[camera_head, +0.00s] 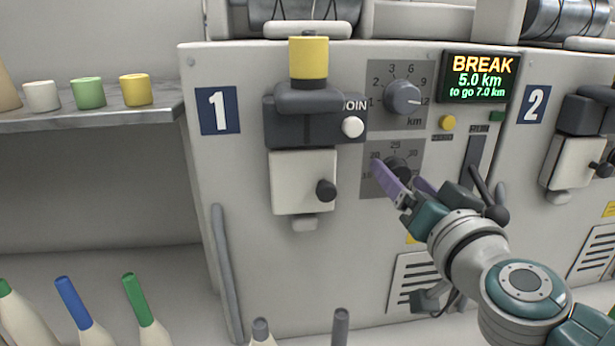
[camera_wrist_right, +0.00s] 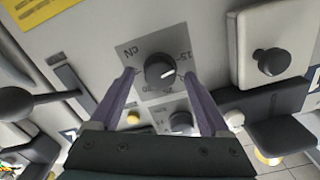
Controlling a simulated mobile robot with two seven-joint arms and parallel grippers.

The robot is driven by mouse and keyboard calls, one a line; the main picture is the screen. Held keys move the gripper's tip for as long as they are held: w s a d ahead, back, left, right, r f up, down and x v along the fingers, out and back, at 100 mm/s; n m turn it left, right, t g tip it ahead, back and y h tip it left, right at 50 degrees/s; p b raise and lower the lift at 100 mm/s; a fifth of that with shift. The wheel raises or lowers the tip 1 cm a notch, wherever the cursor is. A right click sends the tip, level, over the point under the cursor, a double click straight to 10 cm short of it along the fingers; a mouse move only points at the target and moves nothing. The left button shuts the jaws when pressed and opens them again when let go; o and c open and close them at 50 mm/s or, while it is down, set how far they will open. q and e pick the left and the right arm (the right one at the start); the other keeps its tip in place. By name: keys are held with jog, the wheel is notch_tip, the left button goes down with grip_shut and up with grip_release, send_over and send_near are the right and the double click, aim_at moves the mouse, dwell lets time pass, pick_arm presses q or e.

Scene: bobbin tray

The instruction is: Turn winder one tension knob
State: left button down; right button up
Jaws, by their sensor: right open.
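Winder one is the pale machine face with the blue "1" plate (camera_head: 219,110). Its tension knob (camera_head: 399,167) is a dark round dial on a grey scale plate marked around 20, 25 and 30, below the km knob (camera_head: 403,97). My right gripper (camera_head: 398,175) is open in front of the tension knob, its purple fingers partly covering it. In the right wrist view the tension knob (camera_wrist_right: 160,70), with a white pointer mark, sits between the two spread fingertips, with a gap on each side. Whether the fingers reach its depth is hard to tell. My left gripper is not in view.
A display (camera_head: 479,78) reads BREAK, 5.0 km. A slotted RUN lever (camera_head: 479,160) stands right of the knobs. Left are a white block with a black knob (camera_head: 326,191) and the JOIN button (camera_head: 353,127). Winder two (camera_head: 534,105) is at right.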

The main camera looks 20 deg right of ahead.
jog(key=shift+w+d, duration=0.1)
jog(key=shift+w, duration=0.25)
grip_shut()
dwell(0.5)
